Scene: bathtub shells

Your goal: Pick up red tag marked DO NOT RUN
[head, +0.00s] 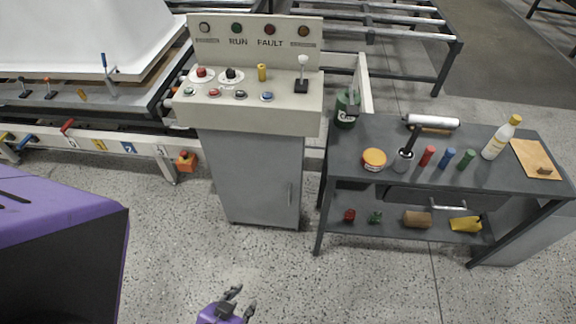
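I cannot make out a red tag with the words DO NOT RUN. A small red object (349,215) lies on the lower shelf of the grey workbench (350,150), too small to identify. My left gripper (242,300) is at the bottom edge, above the speckled floor, with its two dark fingers apart and nothing between them. It is well short of the control console (250,118) and the workbench. My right gripper is not in view.
The workbench top holds an orange-lidded tub (373,159), red, blue and green cylinders, a bottle (501,138) and a wooden board (536,158). A green canister (346,108) stands at its left. A lever frame (90,145) is at left. The front floor is clear.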

